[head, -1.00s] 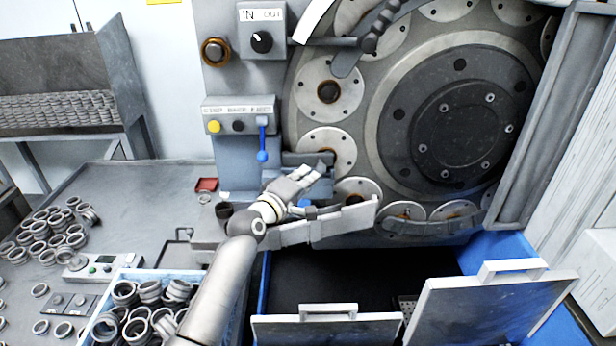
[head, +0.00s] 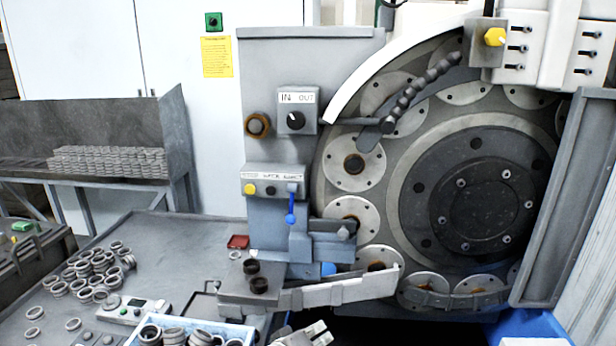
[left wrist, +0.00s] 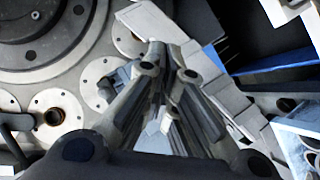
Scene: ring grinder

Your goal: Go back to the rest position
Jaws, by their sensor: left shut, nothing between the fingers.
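My left gripper (head: 318,334) shows at the bottom edge of the head view, below the pale metal rail in front of the ring grinder (head: 425,205). Its fingers are together and hold nothing. In the left wrist view the gripper's fingers (left wrist: 168,75) fill the middle, with the grinder's grey disc behind them at upper left. Most of my left arm is below the head view. My right gripper is in neither view.
Two dark rings (head: 255,277) sit on the small block by the rail (head: 340,293). A blue-rimmed box of rings (head: 250,328) is at bottom centre. Loose rings (head: 95,272) lie on the left table (head: 175,250). A control panel with a blue lever (head: 291,208) stands at the machine.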

